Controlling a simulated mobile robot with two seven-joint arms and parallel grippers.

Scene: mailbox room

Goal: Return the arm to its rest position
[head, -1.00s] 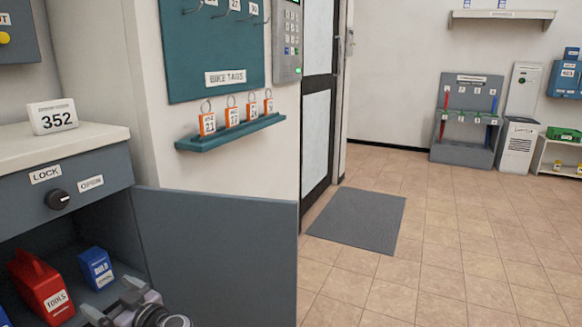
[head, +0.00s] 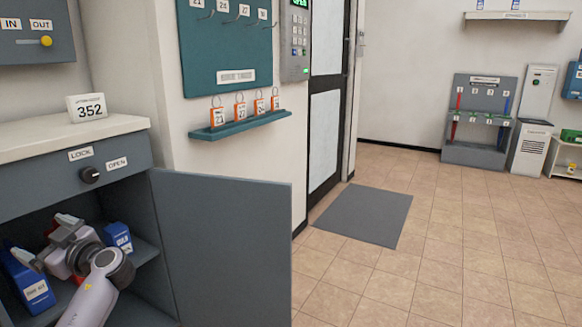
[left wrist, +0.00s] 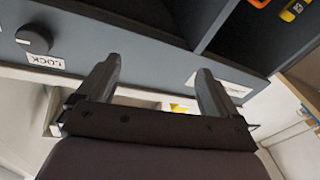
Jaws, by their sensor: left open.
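My left gripper (head: 46,240) is in front of the open lower compartment of the grey cabinet (head: 135,155), its jaws apart with nothing between them. In the left wrist view my gripper (left wrist: 158,82) also shows two spread fingers, with the cabinet's front and its black lock knob (left wrist: 35,39) beyond. A blue box (head: 118,236) stands in the compartment just right of the gripper. Another blue labelled box (head: 32,287) is at the lower left. The red tools box is mostly hidden behind my arm. My right gripper is not in view.
The cabinet door (head: 222,250) stands wide open to the right of my left arm. A number block (head: 87,107) sits on the counter. A teal shelf (head: 240,124) with orange tags is on the wall. The floor around the grey mat (head: 365,215) is clear.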

